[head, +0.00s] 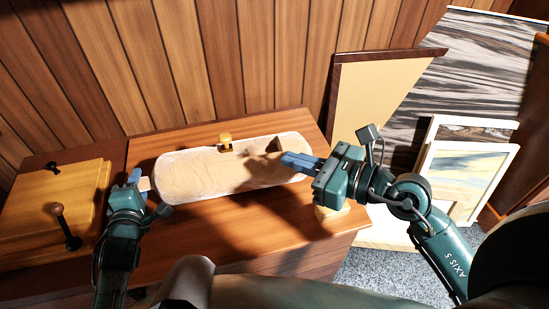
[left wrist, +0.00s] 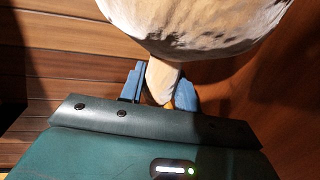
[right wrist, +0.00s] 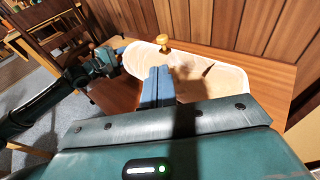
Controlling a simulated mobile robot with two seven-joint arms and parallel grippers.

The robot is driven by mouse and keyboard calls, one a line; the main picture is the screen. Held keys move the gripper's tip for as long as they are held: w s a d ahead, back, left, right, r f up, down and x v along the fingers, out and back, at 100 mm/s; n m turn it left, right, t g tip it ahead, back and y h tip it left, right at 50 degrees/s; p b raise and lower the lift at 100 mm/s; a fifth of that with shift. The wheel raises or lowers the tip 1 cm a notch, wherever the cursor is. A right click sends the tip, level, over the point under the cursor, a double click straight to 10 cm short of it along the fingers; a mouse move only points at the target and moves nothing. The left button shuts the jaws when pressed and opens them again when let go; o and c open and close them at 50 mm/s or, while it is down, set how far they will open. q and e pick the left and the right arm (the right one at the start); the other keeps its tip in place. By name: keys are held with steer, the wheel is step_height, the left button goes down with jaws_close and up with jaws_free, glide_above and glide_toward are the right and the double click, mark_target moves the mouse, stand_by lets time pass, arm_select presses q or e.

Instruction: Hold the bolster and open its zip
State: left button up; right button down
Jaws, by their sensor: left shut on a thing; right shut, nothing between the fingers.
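The bolster (head: 205,172) is a long, pale tan roll with rounded ends, lying on the wooden top. A small tab sticks out of its left end. My left gripper (head: 139,183) is shut on this tab (left wrist: 162,82), with a blue finger on each side in the left wrist view. A yellow knob-like piece (head: 225,139), perhaps the zip's pull, stands at the bolster's far edge; it also shows in the right wrist view (right wrist: 162,42). My right gripper (head: 286,159) is shut and empty, its fingertips over the bolster's right part. I cannot make out the zip line.
A yellow wooden box (head: 52,205) with dark knobs stands at the left. A wood-paneled wall (head: 210,60) rises behind. Framed boards (head: 375,95) lean at the right.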

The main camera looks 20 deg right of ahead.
arm_select(q)
steer(key=shift+f, duration=0.2)
arm_select(e)
steer(key=shift+s+d, duration=0.15)
steer(key=shift+d, duration=0.05)
steer(key=v, duration=1.2)
steer(key=shift+s, duration=0.1)
arm_select(q)
steer(key=o, duration=1.1)
steer(key=shift+r, duration=0.1)
steer(key=shift+c, duration=0.2)
steer(key=shift+s+r, duration=0.1)
